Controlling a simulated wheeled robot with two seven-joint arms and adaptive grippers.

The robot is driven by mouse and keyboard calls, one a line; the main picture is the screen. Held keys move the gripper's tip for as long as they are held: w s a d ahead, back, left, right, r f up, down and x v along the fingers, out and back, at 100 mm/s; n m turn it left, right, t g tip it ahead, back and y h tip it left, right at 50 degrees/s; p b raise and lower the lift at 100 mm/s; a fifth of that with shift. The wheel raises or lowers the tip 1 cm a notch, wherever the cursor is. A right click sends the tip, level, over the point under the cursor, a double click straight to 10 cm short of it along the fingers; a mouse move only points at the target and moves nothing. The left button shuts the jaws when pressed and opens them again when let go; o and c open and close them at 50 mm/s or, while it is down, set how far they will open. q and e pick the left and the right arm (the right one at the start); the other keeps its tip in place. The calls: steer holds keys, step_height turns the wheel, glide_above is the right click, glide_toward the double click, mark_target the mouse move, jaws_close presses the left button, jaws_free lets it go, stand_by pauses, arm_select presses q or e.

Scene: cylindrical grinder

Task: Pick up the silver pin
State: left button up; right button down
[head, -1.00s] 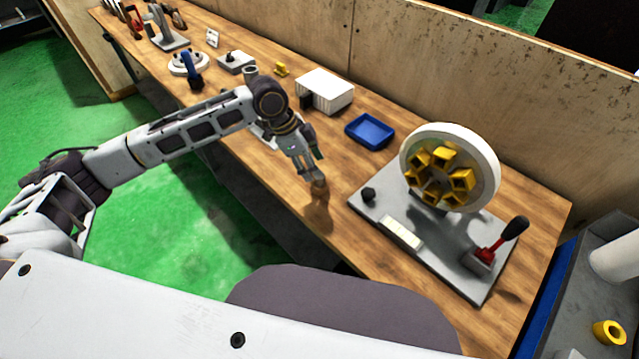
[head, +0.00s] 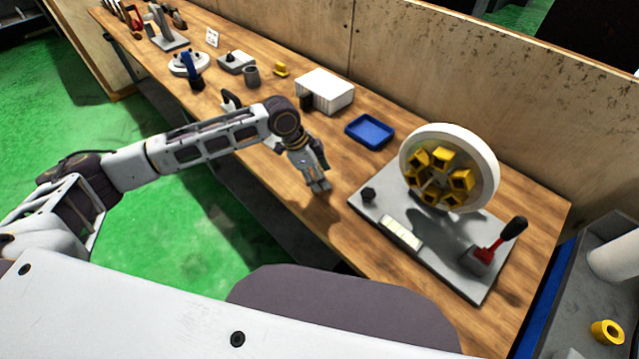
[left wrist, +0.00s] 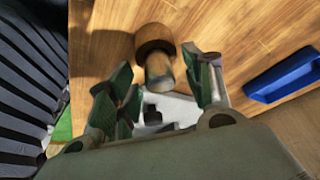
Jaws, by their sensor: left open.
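The silver pin (left wrist: 158,70) shows in the left wrist view as a short shiny shaft with a wider round head (left wrist: 154,38), tinted brown like the wood. My left gripper (left wrist: 157,64) is open, with one green-padded finger on each side of the pin's shaft. A gap shows on both sides, and I cannot tell how deep the pin sits between the fingers. In the head view my left gripper (head: 319,186) points down low over the front part of the workbench (head: 345,240). It hides the pin there. My right gripper is not in view.
A blue tray (head: 370,131) lies behind and right of the gripper. A grey fixture plate (head: 440,262) with a white wheel (head: 489,165) and yellow blocks stands to the right. A white box (head: 325,90) stands behind. Bare wood lies between gripper and plate.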

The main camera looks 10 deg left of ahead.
arm_select(q)
steer(key=c, duration=1.1)
steer(key=shift+r, duration=5.05)
steer(key=shift+f, duration=0.1)
